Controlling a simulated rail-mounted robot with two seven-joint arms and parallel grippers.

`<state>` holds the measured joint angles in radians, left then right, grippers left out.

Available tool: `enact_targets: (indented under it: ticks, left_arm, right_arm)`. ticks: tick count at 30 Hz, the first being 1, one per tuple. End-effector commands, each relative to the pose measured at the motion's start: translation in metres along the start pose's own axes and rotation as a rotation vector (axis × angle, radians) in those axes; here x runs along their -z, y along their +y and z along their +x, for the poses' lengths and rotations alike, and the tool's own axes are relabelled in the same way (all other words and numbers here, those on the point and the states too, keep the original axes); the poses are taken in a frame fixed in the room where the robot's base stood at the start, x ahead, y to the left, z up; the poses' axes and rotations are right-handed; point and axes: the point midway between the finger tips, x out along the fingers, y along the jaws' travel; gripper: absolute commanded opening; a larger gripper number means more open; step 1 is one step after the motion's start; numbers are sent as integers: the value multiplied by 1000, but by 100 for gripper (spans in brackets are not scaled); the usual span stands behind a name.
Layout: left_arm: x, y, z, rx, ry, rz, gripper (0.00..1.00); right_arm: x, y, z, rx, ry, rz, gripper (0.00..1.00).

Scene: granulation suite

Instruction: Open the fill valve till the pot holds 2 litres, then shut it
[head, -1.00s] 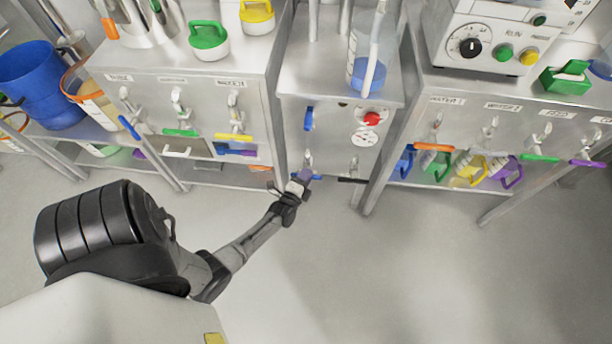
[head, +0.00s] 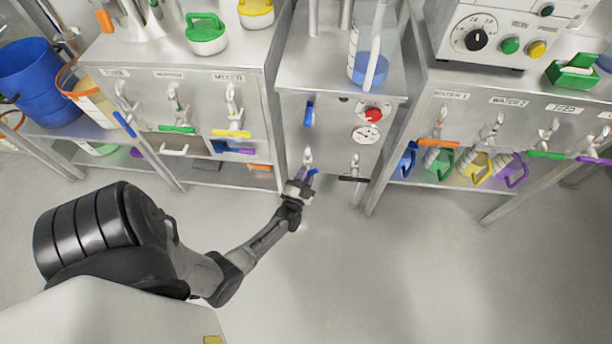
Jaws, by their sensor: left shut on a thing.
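A clear upright vessel (head: 368,62), likely the pot, stands on the middle cabinet with blue liquid in its lower part. Its scale marks are too small to read. Below it, on the cabinet front, is a valve with a blue lever (head: 313,173), low on the left side. My left gripper (head: 303,183) is at this lever and shut on it, hiding most of it. The lever's visible end tilts up to the right. I cannot read which valve is the fill valve. My right gripper is out of view.
The middle cabinet also has an upper blue lever (head: 309,113), a red knob (head: 373,114), a gauge (head: 367,134) and a black-lever valve (head: 354,178). Side cabinets carry rows of coloured-lever valves. Several coloured jugs sit low on the right. The floor (head: 400,270) is clear.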

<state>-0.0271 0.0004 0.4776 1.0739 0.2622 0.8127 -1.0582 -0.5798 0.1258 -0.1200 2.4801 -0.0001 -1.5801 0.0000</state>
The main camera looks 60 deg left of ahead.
Motion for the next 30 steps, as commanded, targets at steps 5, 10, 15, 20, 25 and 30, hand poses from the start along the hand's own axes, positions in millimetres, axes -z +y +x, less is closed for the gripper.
enact_targets:
  ticks: [5,10,15,20,25,30]
  left_arm:
    - [-1,2,-1,66,-2,-158,0]
    - [-1,2,0,127,-2,-305,0]
    - [-1,2,-1,183,-3,-443,0]
    - [-1,2,0,228,-3,-553,0]
    - [-1,1,-1,266,-3,-643,0]
    - [0,1,-1,290,-4,-704,0]
  right_arm:
    - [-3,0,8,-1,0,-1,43]
    - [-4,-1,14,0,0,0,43]
    - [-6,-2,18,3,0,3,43]
    - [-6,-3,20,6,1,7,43]
    - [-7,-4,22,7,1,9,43]
    - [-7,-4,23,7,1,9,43]
